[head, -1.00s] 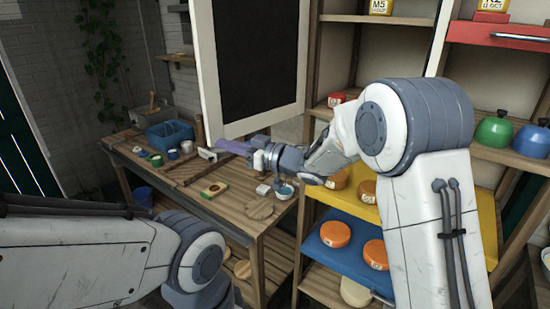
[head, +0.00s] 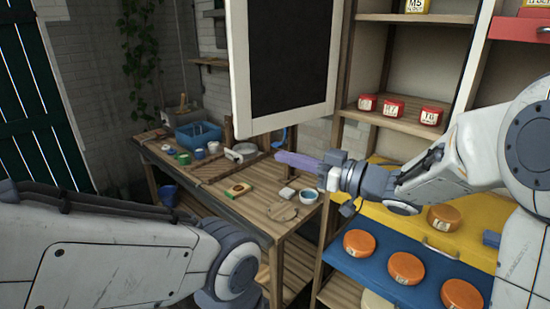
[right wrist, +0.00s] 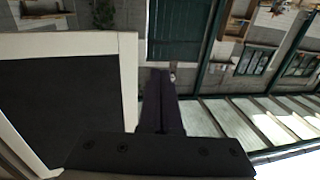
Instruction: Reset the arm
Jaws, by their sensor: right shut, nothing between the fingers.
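My right arm reaches in from the right in the head view. Its gripper (head: 297,161) has purple fingers that lie together with nothing between them, pointing left in front of the workbench and below the dark framed board. In the right wrist view the dark fingers (right wrist: 161,98) are also shut and empty, beside the board's white frame (right wrist: 128,70). My left arm crosses the lower left of the head view; its gripper is out of sight.
The white-framed board (head: 240,100) hangs close above the right gripper. At right, shelves carry red jars (head: 393,107) and orange-lidded tubs (head: 359,243) on a blue shelf board (head: 390,270).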

